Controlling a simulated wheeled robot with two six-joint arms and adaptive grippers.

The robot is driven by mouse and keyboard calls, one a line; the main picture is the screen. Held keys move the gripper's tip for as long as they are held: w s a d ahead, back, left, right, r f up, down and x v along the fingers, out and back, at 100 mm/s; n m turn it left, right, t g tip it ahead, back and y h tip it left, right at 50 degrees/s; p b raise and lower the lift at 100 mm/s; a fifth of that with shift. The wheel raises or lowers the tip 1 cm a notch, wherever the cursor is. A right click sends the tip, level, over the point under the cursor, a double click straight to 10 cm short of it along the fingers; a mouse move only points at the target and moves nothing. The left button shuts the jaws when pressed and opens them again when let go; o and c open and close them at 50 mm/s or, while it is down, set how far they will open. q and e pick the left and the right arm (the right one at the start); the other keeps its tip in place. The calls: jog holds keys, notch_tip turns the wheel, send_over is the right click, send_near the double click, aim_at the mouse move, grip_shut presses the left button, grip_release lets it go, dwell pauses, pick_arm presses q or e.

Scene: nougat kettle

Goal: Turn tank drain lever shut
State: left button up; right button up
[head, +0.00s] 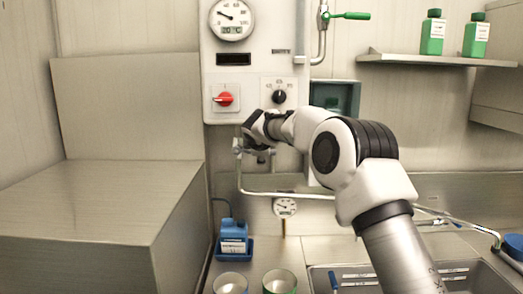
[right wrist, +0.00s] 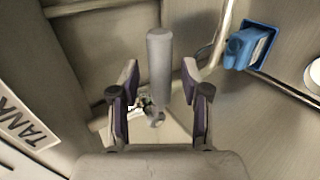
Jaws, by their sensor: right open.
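A grey rounded lever handle (right wrist: 160,62) stands between the two fingers of my right gripper (right wrist: 160,85) in the right wrist view. The fingers are open, with a gap on each side of the handle. A "TANK" label (right wrist: 28,125) is at the left of that view. In the head view my right gripper (head: 249,134) is just below the control panel, by metal pipe fittings (head: 238,149). My wrist partly hides the fittings, and I cannot make out the lever there. My left gripper is not in view.
The control panel (head: 216,60) carries a red switch (head: 224,99), a black knob (head: 279,96) and a dial. A green-handled valve (head: 350,15) is above. A blue container (head: 233,238) and cups stand below, left of a sink (head: 315,275). A large box (head: 90,215) fills the left.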

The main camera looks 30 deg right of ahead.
jog(key=v, duration=1.1)
jog(key=shift+s, duration=0.2)
jog(key=shift+r, duration=0.1)
